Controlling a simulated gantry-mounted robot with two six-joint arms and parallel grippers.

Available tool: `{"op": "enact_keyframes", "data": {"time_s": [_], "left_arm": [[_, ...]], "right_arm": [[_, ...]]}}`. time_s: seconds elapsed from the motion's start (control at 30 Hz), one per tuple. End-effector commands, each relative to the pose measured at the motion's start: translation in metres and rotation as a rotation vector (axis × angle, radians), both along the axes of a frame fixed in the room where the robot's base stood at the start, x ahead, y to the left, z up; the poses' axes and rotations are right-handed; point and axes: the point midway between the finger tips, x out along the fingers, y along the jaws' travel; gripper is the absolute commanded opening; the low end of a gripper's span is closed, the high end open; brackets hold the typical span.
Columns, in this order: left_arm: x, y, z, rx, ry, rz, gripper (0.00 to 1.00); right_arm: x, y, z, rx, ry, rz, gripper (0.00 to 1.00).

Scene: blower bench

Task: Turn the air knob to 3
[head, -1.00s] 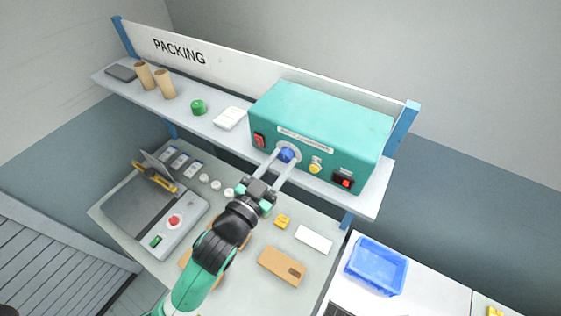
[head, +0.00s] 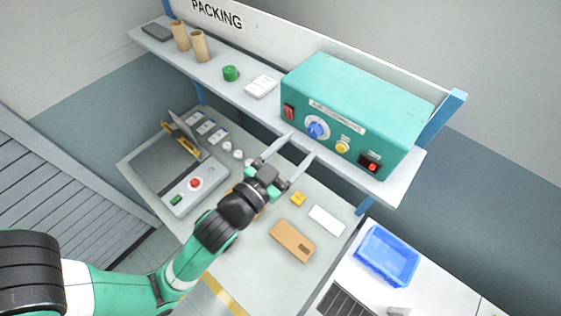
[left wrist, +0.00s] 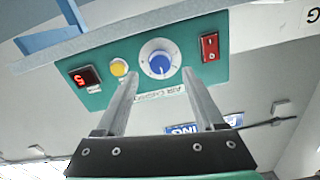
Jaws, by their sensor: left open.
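The air knob (head: 316,130) is a blue knob on a white dial, on the front of the teal air box (head: 350,107). In the left wrist view the air knob (left wrist: 160,64) appears between and beyond the fingertips. The number its pointer is at is too small to read surely. My left gripper (head: 301,144) is open and empty, its two long fingers in front of and below the knob, apart from it. The fingers also show in the left wrist view (left wrist: 160,75). My right gripper is not in view.
The box also has a red switch (head: 289,111), a yellow button (head: 342,147) and a red lit display (head: 371,163). It stands on a shelf (head: 222,97) with a green round item (head: 231,73) and cardboard tubes. A blue bin (head: 388,256) is at lower right.

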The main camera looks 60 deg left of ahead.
Motion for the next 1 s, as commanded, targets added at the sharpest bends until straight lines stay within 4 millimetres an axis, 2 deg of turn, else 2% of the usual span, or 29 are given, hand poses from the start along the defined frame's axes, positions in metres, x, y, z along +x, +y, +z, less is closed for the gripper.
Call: {"op": "enact_keyframes", "data": {"time_s": [0.07, 0.1, 0.2, 0.4, 1.0], "left_arm": [[-0.021, -0.007, -0.004, -0.001, 0.000, -0.004, 0.70], [-0.029, -0.010, 0.002, 0.000, 0.007, -0.002, 0.70], [-0.049, -0.016, 0.003, 0.001, 0.006, -0.004, 0.70], [-0.069, -0.021, 0.002, -0.001, 0.003, 0.001, 0.70], [-0.073, -0.022, 0.000, -0.001, -0.001, 0.001, 0.70]], "right_arm": [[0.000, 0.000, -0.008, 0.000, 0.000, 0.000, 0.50], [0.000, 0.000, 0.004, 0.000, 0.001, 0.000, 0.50], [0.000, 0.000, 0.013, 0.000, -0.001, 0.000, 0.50], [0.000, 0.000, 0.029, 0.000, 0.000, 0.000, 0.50], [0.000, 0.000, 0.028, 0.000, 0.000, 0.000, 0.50]]}}
